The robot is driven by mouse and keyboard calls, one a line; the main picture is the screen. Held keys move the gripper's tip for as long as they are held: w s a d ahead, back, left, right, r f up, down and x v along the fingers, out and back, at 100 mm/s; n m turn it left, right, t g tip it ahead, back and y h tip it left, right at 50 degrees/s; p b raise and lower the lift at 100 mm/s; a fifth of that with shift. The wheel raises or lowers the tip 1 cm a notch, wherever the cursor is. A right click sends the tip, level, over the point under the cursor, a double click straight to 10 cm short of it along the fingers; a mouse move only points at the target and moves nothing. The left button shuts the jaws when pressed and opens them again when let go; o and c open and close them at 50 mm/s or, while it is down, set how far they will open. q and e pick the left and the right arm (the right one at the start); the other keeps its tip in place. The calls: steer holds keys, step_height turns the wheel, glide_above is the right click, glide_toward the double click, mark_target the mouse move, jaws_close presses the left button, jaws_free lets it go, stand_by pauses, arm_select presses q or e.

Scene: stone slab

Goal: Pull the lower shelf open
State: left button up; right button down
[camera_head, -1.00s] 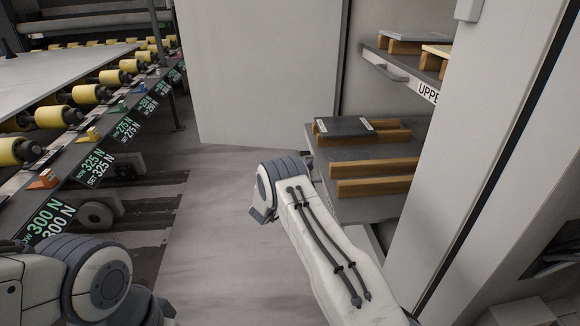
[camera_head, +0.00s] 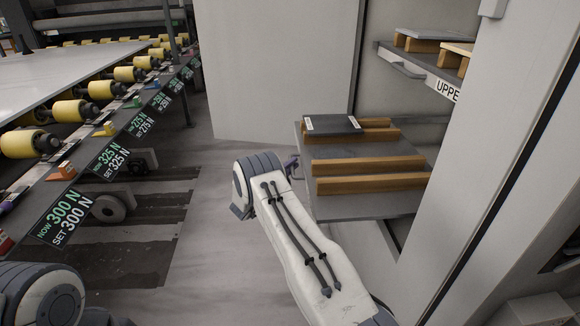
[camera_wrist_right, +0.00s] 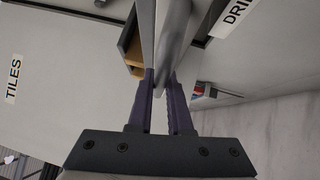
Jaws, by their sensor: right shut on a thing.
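The lower shelf (camera_head: 350,205) is a dark grey board sticking out of the pale cabinet at right. It carries wooden rails and a dark slab (camera_head: 333,124) with white labels at its back. My right gripper (camera_head: 292,166) is at the shelf's left front edge, partly hidden behind my own wrist. In the right wrist view its purple fingers (camera_wrist_right: 160,80) are shut on a grey bar, the shelf handle (camera_wrist_right: 172,48). My left gripper is out of view; only part of my left arm shows at the bottom left.
The upper shelf (camera_head: 425,74) with its own handle (camera_head: 401,64) sits above and to the right. A pale cabinet door (camera_head: 280,75) stands open behind. A roller conveyor (camera_head: 95,110) runs along the left. Bare floor (camera_head: 215,215) lies between conveyor and shelf.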

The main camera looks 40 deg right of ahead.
steer(key=c, duration=0.8)
jaws_free()
steer(key=shift+c, duration=0.2)
steer(key=shift+a, duration=0.1)
steer(key=v, duration=1)
steer(key=shift+a, duration=0.15)
steer(key=shift+s, duration=0.1)
